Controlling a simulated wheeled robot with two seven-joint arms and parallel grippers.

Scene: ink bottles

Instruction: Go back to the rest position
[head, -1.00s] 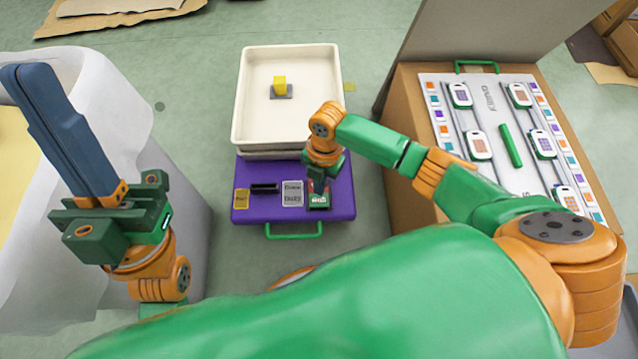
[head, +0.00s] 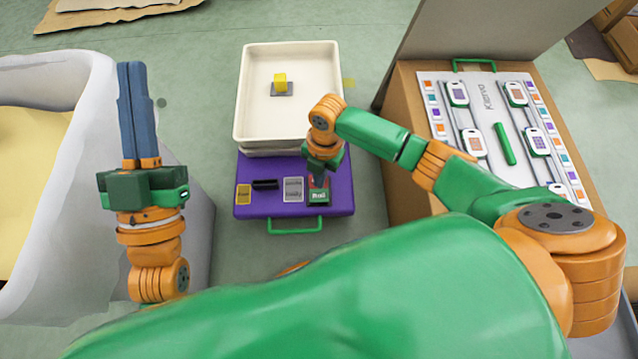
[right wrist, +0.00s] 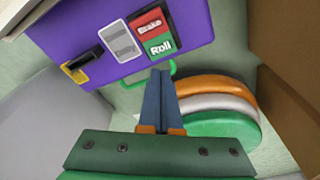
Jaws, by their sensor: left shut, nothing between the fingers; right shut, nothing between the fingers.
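My left gripper (head: 131,70) is in the head view at the left, in front of the white bin. Its blue fingers are shut, empty and point up the picture. My right gripper (head: 318,182) is shut and empty at the purple panel (head: 262,211), by the red and green "Roll" switch (head: 319,196). In the right wrist view the shut fingertips (right wrist: 160,75) show below the switch's green half (right wrist: 159,46), over the panel's edge and green handle. Whether they touch anything I cannot tell.
A cream tray (head: 243,92) holds a yellow block (head: 280,79) on a grey base. A cardboard box (head: 404,130) with a rail board (head: 450,85) stands at the right. The white bin (head: 100,80) is at the left. Green floor lies between them.

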